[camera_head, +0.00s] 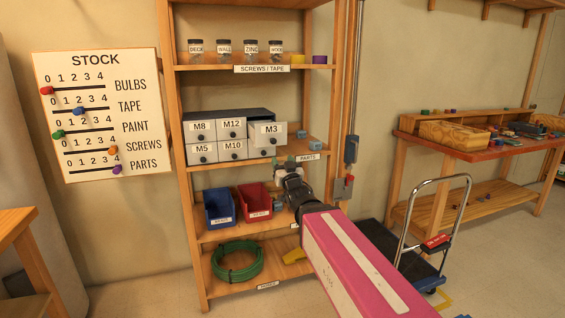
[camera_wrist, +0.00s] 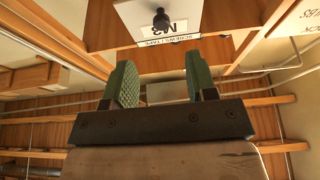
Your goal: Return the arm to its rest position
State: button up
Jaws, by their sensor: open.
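My gripper (camera_head: 284,160) is at the end of my pink arm, in front of the wooden shelf unit (camera_head: 183,170) in the head view. It is just below the M3 drawer (camera_head: 267,133), which sticks out further than the drawers beside it. In the wrist view my gripper (camera_wrist: 160,85) shows two green padded fingers held apart with nothing between them. The M3 drawer's front and dark knob (camera_wrist: 161,20) appear beyond the fingertips, upside down. Whether the fingers touch the drawer cannot be told.
Blue (camera_head: 219,207) and red (camera_head: 255,201) bins stand on the shelf below, left of my arm. A green hose coil (camera_head: 237,260) lies lower. A cart (camera_head: 405,262) and a red-topped workbench (camera_head: 455,150) stand right. A stock board (camera_head: 98,115) hangs left.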

jog(key=d+f+m+g+h, duration=0.1)
jog(key=d+f+g+h, duration=0.35)
jog(key=f, duration=0.75)
jog(key=d+f+m+g+h, duration=0.2)
jog(key=d+f+g, duration=0.4)
jog(key=f, duration=0.5)
jog(key=s+d+f+g, duration=0.4)
jog(key=s+f+g, duration=0.1)
jog(key=s+f, duration=0.3)
jog(key=s+d+f+g, duration=0.5)
jog(key=s+f, duration=0.3)
jog(key=shift+m+g+h, duration=0.35)
jog(key=shift+m, duration=0.05)
